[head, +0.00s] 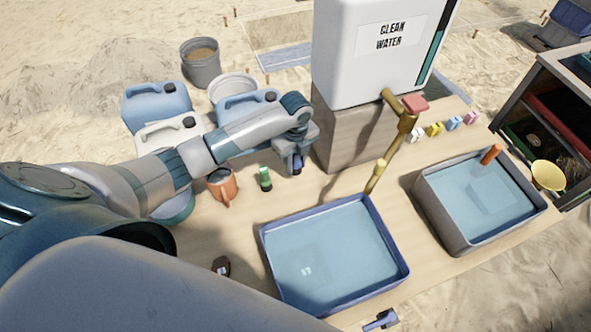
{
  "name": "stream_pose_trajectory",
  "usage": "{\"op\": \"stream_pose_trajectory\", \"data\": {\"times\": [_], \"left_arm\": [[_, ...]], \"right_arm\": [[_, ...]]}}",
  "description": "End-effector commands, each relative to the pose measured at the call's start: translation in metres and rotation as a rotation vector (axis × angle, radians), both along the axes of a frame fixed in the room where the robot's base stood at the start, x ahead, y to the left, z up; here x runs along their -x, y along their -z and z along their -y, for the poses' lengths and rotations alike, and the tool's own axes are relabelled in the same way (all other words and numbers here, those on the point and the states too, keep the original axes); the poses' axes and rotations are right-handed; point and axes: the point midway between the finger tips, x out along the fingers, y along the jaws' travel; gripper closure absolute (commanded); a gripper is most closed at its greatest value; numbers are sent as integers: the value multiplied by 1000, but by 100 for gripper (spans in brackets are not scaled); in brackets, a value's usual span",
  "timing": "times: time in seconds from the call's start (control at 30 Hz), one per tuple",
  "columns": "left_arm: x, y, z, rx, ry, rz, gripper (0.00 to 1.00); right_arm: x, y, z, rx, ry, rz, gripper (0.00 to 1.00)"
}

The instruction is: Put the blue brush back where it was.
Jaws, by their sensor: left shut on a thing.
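My left gripper (295,158) reaches in from the left and points down over the table, just left of the wooden block under the water tank. It is shut on a small blue thing that looks like the blue brush (294,166); the fingers hide most of it, and I cannot tell whether its lower end touches the table. A green brush (265,177) stands upright to the left of the gripper. An orange-handled brush (490,154) leans at the grey basin on the right. My right gripper is not in view.
A blue-rimmed water basin (402,268) and a grey water basin (442,213) stand on the table (385,215). The clean-water tank (365,65) with a brass tap (406,122) rises behind. An orange mug (222,186) and jugs (157,104) are at left.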

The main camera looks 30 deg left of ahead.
Motion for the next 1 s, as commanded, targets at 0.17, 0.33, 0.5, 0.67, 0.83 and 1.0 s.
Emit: {"op": "stream_pose_trajectory", "data": {"times": [0.17, 0.33, 0.5, 0.67, 0.83, 1.0], "left_arm": [[-1, 2, 0, 0, 0, 1, 92], [-1, 3, 0, 0, 0, 1, 92], [0, 15, 0, 0, 0, -1, 92], [0, 35, 0, 0, -1, -1, 92], [0, 44, 0, -1, 0, 0, 92], [0, 44, 0, 0, 1, 1, 92]], "right_arm": [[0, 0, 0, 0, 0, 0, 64], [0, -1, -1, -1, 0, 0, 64], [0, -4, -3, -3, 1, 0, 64], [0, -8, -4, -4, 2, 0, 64], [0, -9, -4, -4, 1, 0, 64], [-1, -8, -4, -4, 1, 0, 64]]}}
